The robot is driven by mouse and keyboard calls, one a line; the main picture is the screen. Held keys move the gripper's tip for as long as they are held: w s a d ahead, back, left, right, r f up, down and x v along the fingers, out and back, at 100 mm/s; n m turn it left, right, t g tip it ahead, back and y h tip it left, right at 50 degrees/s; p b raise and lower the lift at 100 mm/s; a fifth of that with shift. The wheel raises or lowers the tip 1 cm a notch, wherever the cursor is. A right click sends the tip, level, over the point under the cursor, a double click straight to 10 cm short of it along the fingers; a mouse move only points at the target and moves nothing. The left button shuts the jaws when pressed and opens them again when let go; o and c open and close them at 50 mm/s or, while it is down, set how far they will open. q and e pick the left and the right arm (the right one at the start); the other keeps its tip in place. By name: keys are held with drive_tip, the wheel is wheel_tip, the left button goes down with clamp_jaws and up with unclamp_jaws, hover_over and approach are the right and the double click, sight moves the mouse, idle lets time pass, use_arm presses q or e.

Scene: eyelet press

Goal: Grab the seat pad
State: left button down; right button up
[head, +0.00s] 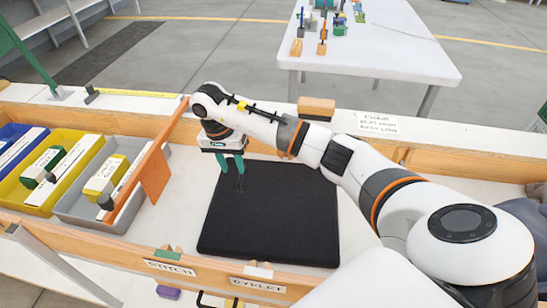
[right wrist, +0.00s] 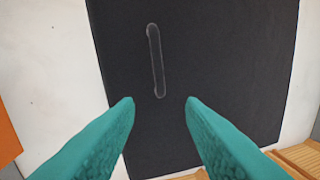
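The seat pad (head: 270,215) is a flat black square lying on the white worktop in the head view. It fills much of the right wrist view (right wrist: 230,60), where a thin outlined slot shows on its surface. My right gripper (head: 230,167) is over the pad's far left part. Its two teal fingers (right wrist: 160,100) are spread apart with nothing between them, and the slot lies just beyond the fingertips. Whether the fingertips touch the pad is hard to tell. My left gripper is not in either view.
Blue, yellow and grey bins (head: 90,224) stand at the left. A wooden front rail carries STITCH (head: 170,268) and EYELET (head: 257,284) labels. A wooden block (head: 316,106) sits on the far ledge.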

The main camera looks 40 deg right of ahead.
sight(239, 183)
drive_tip(key=shift+s+d+f+p, duration=0.1)
drive_tip(key=shift+s+f+p, duration=0.05)
drive_tip(key=shift+f, duration=1)
drive_tip(key=shift+s+d+f+p, duration=0.1)
drive_tip(key=shift+s+f+p, duration=0.05)
drive_tip(key=shift+f, duration=0.95)
drive_tip(key=shift+s+d+f+p, duration=0.1)
drive_tip(key=shift+s+f+p, duration=0.05)
drive_tip(key=shift+f, duration=1)
clamp_jaws()
